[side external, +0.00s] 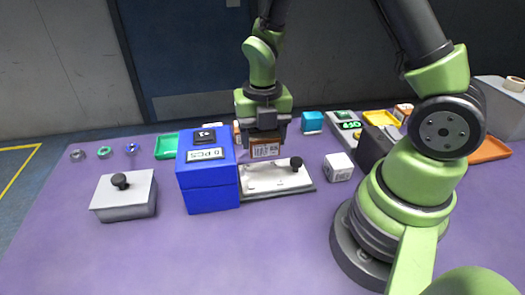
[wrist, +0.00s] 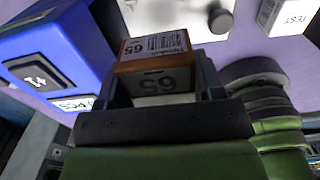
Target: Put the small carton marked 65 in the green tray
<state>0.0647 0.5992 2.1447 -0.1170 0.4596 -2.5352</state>
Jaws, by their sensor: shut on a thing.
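The small carton marked 65 (wrist: 155,50) is orange-brown with a white barcode label. My gripper (wrist: 160,88) is shut on it; the 65 faces the wrist camera. In the side view the carton (side external: 265,150) hangs below my gripper (side external: 263,135), over the back of a white plate with a black knob. The green tray (side external: 166,146) lies on the table to the left, behind the blue box, which hides part of it.
The blue box (side external: 208,180) with a display stands just left of the carton. The white plate (side external: 265,178) lies in front. A white cube (side external: 338,167) is to the right. A grey lidded box (side external: 125,195) is front left. A yellow tray (side external: 381,118) and orange tray (side external: 490,149) are right. The front table is clear.

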